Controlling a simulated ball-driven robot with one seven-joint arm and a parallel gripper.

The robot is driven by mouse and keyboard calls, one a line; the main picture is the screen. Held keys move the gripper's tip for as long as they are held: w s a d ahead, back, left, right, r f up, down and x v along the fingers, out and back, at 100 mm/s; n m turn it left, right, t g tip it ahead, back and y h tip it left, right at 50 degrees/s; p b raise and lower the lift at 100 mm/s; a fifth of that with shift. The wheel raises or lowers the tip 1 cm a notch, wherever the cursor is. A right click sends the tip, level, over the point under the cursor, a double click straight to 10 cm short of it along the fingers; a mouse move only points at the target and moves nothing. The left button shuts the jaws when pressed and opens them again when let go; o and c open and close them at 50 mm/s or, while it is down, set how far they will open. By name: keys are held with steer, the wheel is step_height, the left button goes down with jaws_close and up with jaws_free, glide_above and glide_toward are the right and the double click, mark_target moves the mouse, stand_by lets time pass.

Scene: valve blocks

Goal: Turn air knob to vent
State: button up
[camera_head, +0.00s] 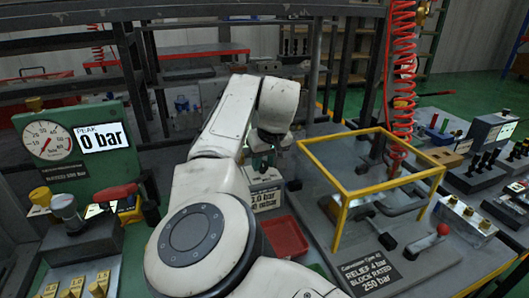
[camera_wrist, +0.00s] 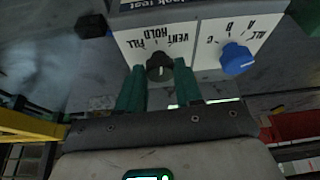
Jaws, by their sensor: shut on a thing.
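The air knob (camera_wrist: 160,67) is a dark round knob on a white panel face (camera_wrist: 140,48) with upside-down labels that read like FILL, HOLD and VENT. My gripper (camera_wrist: 160,86) has green fingers, one on each side of this knob, and is shut on it. I cannot tell clearly which label the knob points to. A blue knob (camera_wrist: 237,58), with letters around it, sits to the right on the same face. In the head view my gripper (camera_head: 262,162) is at the small test box (camera_head: 264,200); my arm partly covers it, and the knob is hidden there.
A yellow frame (camera_head: 372,186) stands right of my arm, with a red coiled hose (camera_head: 402,90) behind it. A red tray (camera_head: 285,238) lies in front of the box. A green gauge panel (camera_head: 75,178) reading 0 bar and a red-handled valve (camera_head: 115,193) stand at left.

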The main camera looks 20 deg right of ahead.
steer(key=m+p, duration=0.1)
steer(key=p, duration=0.2)
steer(key=shift+r+m+h, duration=0.3)
steer(key=shift+r+h, duration=0.05)
steer(key=shift+h, duration=0.05)
steer(key=shift+a+f+m+h+p, duration=0.15)
steer(key=shift+m+h+p, duration=0.15)
steer(key=shift+m+p, duration=0.6)
steer(key=shift+w+a+f+m+g+h+p, duration=0.1)
steer(key=shift+m+g+h+p, duration=0.25)
steer(key=shift+m, duration=0.55)
steer(key=shift+a+f+m+g+h+p, duration=0.1)
steer(key=shift+m+h+p, duration=0.15)
steer(key=shift+m+p, duration=0.45)
steer(key=shift+m, duration=0.4)
steer(key=o, duration=1)
steer(key=shift+o, duration=0.2)
steer(key=v, duration=1)
steer(key=shift+a+r, duration=0.2)
steer(key=shift+r, duration=0.1)
